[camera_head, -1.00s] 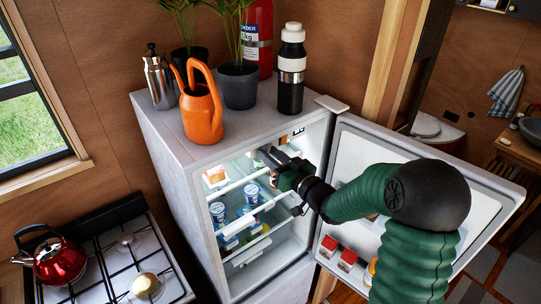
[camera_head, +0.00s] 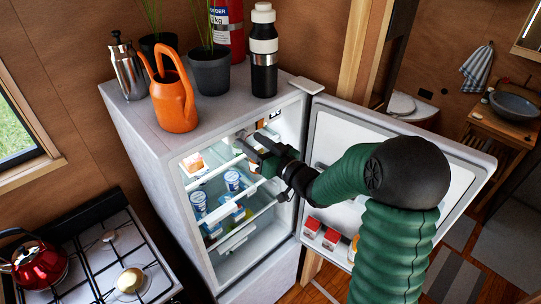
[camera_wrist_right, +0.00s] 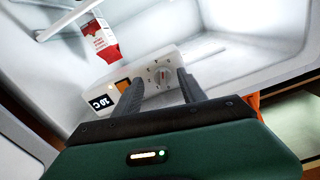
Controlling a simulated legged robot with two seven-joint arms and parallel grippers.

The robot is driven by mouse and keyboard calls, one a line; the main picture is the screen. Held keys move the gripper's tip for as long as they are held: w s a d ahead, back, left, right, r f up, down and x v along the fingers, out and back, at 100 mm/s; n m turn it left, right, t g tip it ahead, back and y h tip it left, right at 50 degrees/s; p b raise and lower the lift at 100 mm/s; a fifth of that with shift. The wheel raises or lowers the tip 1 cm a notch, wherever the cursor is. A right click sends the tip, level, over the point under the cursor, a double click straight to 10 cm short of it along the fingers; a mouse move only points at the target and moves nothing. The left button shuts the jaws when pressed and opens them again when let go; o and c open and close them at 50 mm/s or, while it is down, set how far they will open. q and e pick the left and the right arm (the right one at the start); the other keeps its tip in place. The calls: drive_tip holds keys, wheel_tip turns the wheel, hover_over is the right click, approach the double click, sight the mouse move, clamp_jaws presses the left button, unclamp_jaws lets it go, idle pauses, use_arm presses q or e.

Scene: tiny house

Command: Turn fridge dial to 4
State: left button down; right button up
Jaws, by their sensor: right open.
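The fridge (camera_head: 150,160) stands with its door (camera_head: 400,160) swung open to the right. In the right wrist view the dial (camera_wrist_right: 162,77) is a round white knob with marks around it, on a white control panel (camera_wrist_right: 160,62) inside the fridge. The panel also has an orange part and a black display (camera_wrist_right: 102,103) that seems to read 10 C. My right gripper (camera_head: 250,146) is inside the upper fridge opening. In the wrist view its two fingers (camera_wrist_right: 160,88) are open, with the dial seen between their tips. Whether they touch it I cannot tell. My left gripper is not in view.
White shelves hold yogurt cups (camera_head: 232,181) and other packages below my right gripper. A red and white carton (camera_wrist_right: 99,40) stands near the panel. An orange watering can (camera_head: 173,105), plants and bottles stand on top. A stove (camera_head: 90,260) is at left.

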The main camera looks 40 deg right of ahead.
drive_tip(key=s+d+b, duration=0.1)
drive_tip(key=s+b, duration=0.5)
drive_tip(key=s, duration=0.9)
drive_tip(key=shift+s, duration=0.15)
drive_tip(key=shift+o, duration=0.2)
drive_tip(key=m+p, duration=0.2)
drive_tip(key=p, duration=0.2)
approach(243, 135)
drive_tip(key=w, duration=0.9)
drive_tip(key=shift+s+a+f, duration=0.15)
drive_tip(key=shift+c, duration=0.2)
